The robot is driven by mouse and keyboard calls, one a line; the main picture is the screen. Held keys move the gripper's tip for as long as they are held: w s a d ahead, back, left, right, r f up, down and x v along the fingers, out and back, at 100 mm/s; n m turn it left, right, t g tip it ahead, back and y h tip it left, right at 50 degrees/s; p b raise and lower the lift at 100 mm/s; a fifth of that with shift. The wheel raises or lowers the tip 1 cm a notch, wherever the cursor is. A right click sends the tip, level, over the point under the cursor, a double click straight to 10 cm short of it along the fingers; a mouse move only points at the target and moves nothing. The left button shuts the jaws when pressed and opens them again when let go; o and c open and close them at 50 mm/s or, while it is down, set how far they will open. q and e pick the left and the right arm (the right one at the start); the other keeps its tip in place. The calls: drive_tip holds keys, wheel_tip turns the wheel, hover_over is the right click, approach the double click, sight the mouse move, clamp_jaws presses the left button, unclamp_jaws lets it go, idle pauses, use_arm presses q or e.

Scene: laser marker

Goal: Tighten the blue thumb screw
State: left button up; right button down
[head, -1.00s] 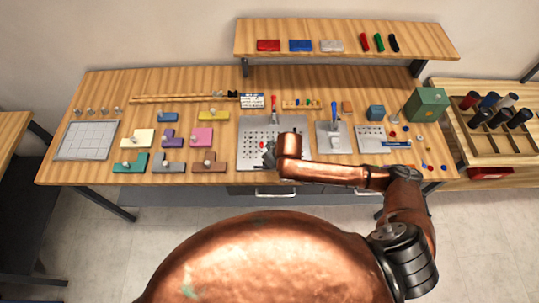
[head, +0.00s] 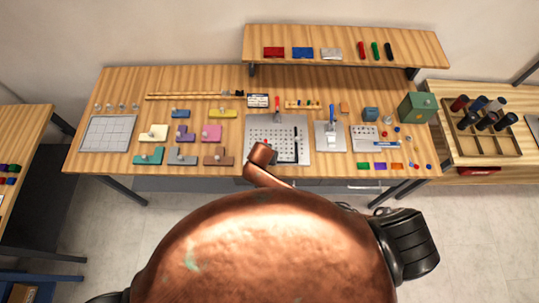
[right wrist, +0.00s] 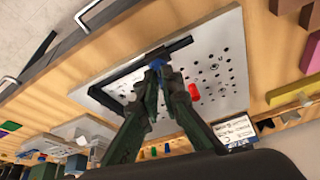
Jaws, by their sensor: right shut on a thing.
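The blue thumb screw (right wrist: 157,63) shows in the right wrist view, at a black bar (right wrist: 178,47) on a grey perforated plate (right wrist: 228,50). My right gripper (right wrist: 158,76) is shut on the blue thumb screw, with its fingertips close around it. The fingers partly cover the screw, and I cannot tell how deep it sits. My left gripper is in neither view.
A red part (right wrist: 194,91) stands up from the plate beside my right fingers. A smaller plate with a blue-handled clamp (head: 332,113) lies to the right. Coloured fixture blocks (head: 211,132) lie to the left.

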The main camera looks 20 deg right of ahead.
drive_tip(key=shift+w+a+m+g+h+p, duration=0.15)
drive_tip(key=shift+m+g+h+p, duration=0.35)
drive_tip(key=shift+m, duration=1)
drive_tip(key=c, duration=2.1)
unclamp_jaws()
wheel_tip(320, 180, up, 10)
